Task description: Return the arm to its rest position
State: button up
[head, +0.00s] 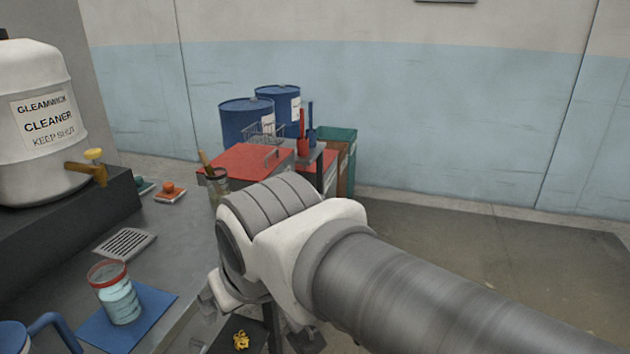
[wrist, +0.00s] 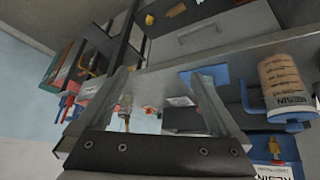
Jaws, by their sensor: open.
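My arm reaches in from the lower right of the head view, its wrist hanging past the right edge of the grey counter (head: 185,225). My gripper (wrist: 163,85) shows in the wrist view with its two fingers spread apart. Nothing is held between them; only background shows in the gap. In the head view the fingers are mostly hidden behind my wrist.
On the counter are a white cleaner tank (head: 40,165) with a brass tap, a red-rimmed jar (head: 118,298) on a blue mat (head: 150,300), and a drain grate (head: 124,243). A red chest (head: 245,163) and blue drums (head: 243,118) stand behind. Floor at right (head: 500,240) is clear.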

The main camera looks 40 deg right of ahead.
jog(key=shift+s+a+f+g+y, duration=0.3)
jog(key=shift+s+a+f+g, duration=0.2)
jog(key=shift+a+f, duration=0.15)
notch_tip(320, 180, up, 15)
jog(key=p, duration=1.5)
jog(key=shift+r, duration=0.15)
